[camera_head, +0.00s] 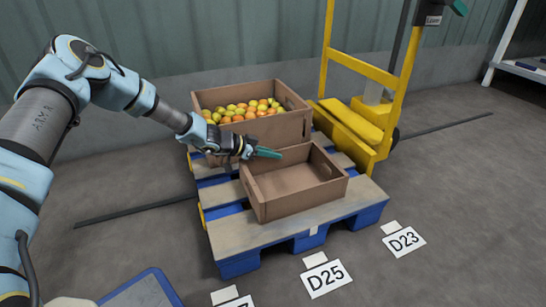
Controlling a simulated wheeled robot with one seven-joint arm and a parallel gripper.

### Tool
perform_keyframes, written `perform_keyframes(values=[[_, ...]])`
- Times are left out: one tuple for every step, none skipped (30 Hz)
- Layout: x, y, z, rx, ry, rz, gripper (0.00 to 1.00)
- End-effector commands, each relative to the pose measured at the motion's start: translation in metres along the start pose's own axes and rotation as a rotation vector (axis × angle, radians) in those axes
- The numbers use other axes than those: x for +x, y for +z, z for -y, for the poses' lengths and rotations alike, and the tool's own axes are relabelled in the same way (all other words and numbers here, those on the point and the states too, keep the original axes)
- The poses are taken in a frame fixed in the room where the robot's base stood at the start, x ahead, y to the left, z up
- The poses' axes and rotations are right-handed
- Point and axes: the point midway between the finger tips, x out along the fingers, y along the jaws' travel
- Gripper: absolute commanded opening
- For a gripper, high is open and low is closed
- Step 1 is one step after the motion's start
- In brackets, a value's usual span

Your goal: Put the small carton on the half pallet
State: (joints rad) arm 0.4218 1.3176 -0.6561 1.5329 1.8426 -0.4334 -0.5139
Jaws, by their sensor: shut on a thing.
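The small carton (303,202) is an open, empty brown cardboard box, upright over the front part of the half pallet (234,236). It appears to rest on the deck, though its underside is hidden. The half pallet has blue feet and sides and pale deck boards. My gripper (266,153) reaches in from the left and is shut on the carton's rear wall at the rim. The teal fingers show at that rim, and the exact contact is too small to see.
A yellow pallet truck (357,118) stands behind to the right. Floor signs D25 (327,278) and D23 (404,242) lie in front. Open floor lies to the right.

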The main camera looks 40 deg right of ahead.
Motion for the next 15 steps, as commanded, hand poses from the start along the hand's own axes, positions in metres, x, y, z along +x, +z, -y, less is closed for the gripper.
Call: perform_keyframes(values=[[-0.0004, -0.0013, 0.0001, 0.0, 0.0, -0.001, 0.0], [-0.0004, -0.0013, 0.0001, 0.0, 0.0, -0.001, 0.0], [-0.0003, -0.0011, 0.0, 0.0, 0.0, -0.001, 0.0], [0.0, -0.0006, 0.0, 0.0, 0.0, -0.001, 0.0], [0.0005, 0.0002, -0.0001, 0.0, 0.001, -0.001, 0.0], [0.0012, 0.0013, -0.0002, 0.0, 0.001, -0.001, 0.0], [0.0012, 0.0019, -0.0001, 0.0, 0.0, 0.0, 0.08], [0.0009, 0.0015, 0.0, 0.0, 0.0, 0.0, 0.12], [0.0008, 0.0014, 0.0, 0.0, 0.0, 0.0, 0.16], [0.0008, 0.0014, 0.0, 0.0, 0.0, 0.0, 0.2], [0.0008, 0.0014, 0.0, 0.0, 0.0, 0.0, 0.23], [0.0008, 0.0014, 0.0, 0.0, 0.0, 0.0, 0.28], [0.0008, 0.0014, 0.0, 0.0, 0.0, 0.0, 0.31], [0.0008, 0.0014, 0.0, 0.0, 0.0, 0.0, 0.34], [0.0008, 0.0014, 0.0, 0.0, 0.0, 0.0, 0.37]])
